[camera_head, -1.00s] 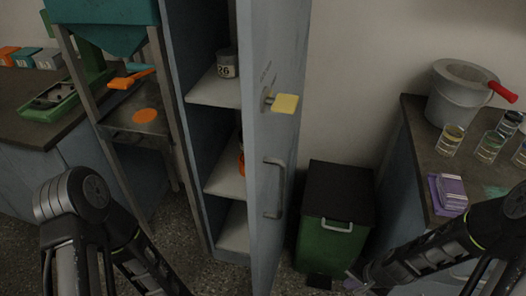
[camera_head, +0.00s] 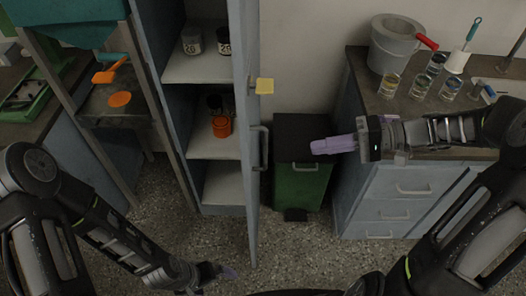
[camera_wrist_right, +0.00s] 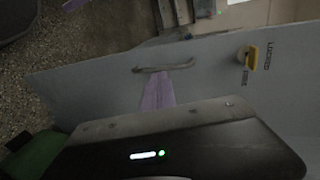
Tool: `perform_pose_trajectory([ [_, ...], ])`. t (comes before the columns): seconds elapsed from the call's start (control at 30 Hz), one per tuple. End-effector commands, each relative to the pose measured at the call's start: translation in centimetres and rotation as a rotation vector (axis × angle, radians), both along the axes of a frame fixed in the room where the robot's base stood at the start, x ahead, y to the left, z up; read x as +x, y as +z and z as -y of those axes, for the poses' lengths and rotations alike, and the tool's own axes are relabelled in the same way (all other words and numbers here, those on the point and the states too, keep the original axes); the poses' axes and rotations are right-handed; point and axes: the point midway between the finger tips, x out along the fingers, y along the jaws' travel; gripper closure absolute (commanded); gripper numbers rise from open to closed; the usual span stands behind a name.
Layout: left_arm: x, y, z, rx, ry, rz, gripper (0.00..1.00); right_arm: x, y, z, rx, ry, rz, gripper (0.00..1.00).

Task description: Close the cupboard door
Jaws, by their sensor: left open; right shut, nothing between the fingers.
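The tall grey-blue cupboard (camera_head: 166,110) stands open, with several jars on its shelves. Its door (camera_head: 247,190) sticks out toward me, seen nearly edge-on. On the door's right-hand face are a grey bar handle (camera_head: 264,150) and a yellow latch knob (camera_head: 264,86). My right gripper (camera_head: 322,147) is shut and empty, its purple fingers pointing left at the handle side, apart from the door in the head view. The right wrist view shows the door face (camera_wrist_right: 100,90), handle (camera_wrist_right: 163,68) and yellow knob (camera_wrist_right: 250,58) beyond the purple fingers (camera_wrist_right: 158,92). My left gripper (camera_head: 228,272) is open, low near the floor.
A green bin with a black lid (camera_head: 302,165) stands right of the door. At the right, a drawer bench (camera_head: 400,200) carries a grey bucket (camera_head: 394,45) and several glass jars. At the left is a teal hopper frame (camera_head: 68,12). Speckled floor is clear before the cupboard.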

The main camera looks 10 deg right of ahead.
Motion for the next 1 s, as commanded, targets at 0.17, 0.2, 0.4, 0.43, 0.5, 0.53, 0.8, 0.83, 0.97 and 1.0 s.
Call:
perform_pose_trajectory([
  [0.17,0.0,-0.1,0.0,0.0,0.001,0.001,0.04,0.0,-0.1,-0.1,0.0,0.0,-0.002,1.0],
  [0.2,0.0,-0.2,0.0,0.0,0.001,0.001,0.04,0.0,-0.2,-0.1,-0.001,0.0,-0.003,1.0],
  [0.4,0.0,-1.8,0.0,0.0,0.002,0.001,0.04,0.2,-0.8,-0.9,-0.005,0.004,-0.003,1.0],
  [0.43,0.0,-2.2,0.0,0.001,0.002,0.001,0.04,0.3,-0.9,-1.1,-0.004,0.005,-0.003,1.0],
  [0.5,0.1,-3.3,0.0,0.001,0.002,0.001,0.04,0.4,-1.3,-1.6,-0.004,0.006,-0.003,1.0],
  [0.53,0.1,-3.7,0.0,0.001,0.002,0.002,0.04,0.5,-1.4,-1.8,-0.005,0.005,-0.001,1.0],
  [0.8,0.1,-5.4,-0.1,0.001,0.002,0.003,0.04,1.6,-1.9,-6.3,0.002,0.005,-0.006,1.0],
  [0.83,0.1,-5.2,-0.1,0.001,0.002,0.003,0.04,1.8,-2.1,-6.8,0.002,0.004,-0.006,1.0],
  [0.97,0.1,-4.9,0.0,0.001,0.003,0.004,0.04,2.5,-2.9,-9.3,0.001,0.004,-0.007,1.0],
  [1.0,0.1,-4.7,0.0,0.001,0.002,0.003,0.04,2.7,-2.9,-10.0,0.0,0.003,-0.005,1.0],
])
